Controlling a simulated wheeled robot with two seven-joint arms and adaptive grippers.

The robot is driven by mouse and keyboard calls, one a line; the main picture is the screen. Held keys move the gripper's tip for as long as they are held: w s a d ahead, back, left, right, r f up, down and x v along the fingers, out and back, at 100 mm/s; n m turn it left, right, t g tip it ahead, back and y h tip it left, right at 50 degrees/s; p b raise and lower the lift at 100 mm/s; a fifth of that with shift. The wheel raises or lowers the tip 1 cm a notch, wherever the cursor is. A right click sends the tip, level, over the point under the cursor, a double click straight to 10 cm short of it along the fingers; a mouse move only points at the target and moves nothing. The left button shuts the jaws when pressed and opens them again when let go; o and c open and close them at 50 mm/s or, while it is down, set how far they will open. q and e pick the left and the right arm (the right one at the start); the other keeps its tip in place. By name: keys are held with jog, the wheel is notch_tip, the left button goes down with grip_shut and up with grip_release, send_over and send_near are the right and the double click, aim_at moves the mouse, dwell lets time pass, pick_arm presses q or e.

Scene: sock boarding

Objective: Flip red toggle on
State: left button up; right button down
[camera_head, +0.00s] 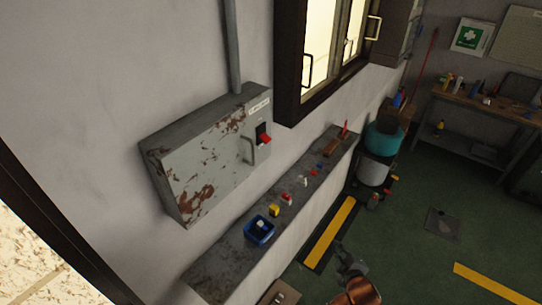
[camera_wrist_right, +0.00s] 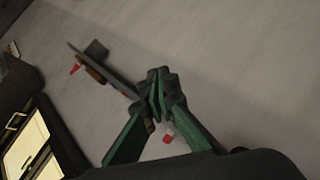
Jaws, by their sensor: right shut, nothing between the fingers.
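The red toggle (camera_head: 265,139) sits on a dark plate at the right end of a grey, rust-stained wall box (camera_head: 205,160), beside the box's handle. The lever's exact position is too small to tell. My right gripper (camera_head: 349,262) is low in the head view, right of the shelf and well apart from the toggle. In the right wrist view my right gripper (camera_wrist_right: 158,93) has its green-padded fingers closed together with nothing between them. A small red thing (camera_wrist_right: 168,139) shows just below them there; I cannot tell whether it is the toggle. My left gripper is not in view.
Below the box a narrow shelf (camera_head: 227,270) holds a blue bin (camera_head: 259,231), a yellow item (camera_head: 274,210) and other small things. A dark-framed window (camera_head: 290,75) is right of the box. A workbench (camera_head: 490,105) stands far right. Green floor is open.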

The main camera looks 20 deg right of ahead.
jog(key=w+a+r+n+t, duration=0.2)
jog(key=w+r+n+t, duration=0.2)
jog(key=w+r+n, duration=0.4)
jog(key=n+t+y, duration=0.5)
jog(key=n+y, duration=1.4)
jog(key=n, duration=0.8)
send_near(265, 138)
jog(key=f, duration=0.1)
jog(key=d+f, duration=0.1)
jog(key=s+f, duration=0.1)
jog(key=f, duration=0.1)
jog(key=shift+s+d, duration=0.1)
jog(key=shift+d, duration=0.05)
jog(key=shift+m, duration=0.3)
jog(key=shift+p+x, duration=2.45)
jog(key=shift+x, duration=2.6)
jog(key=shift+f, duration=0.1)
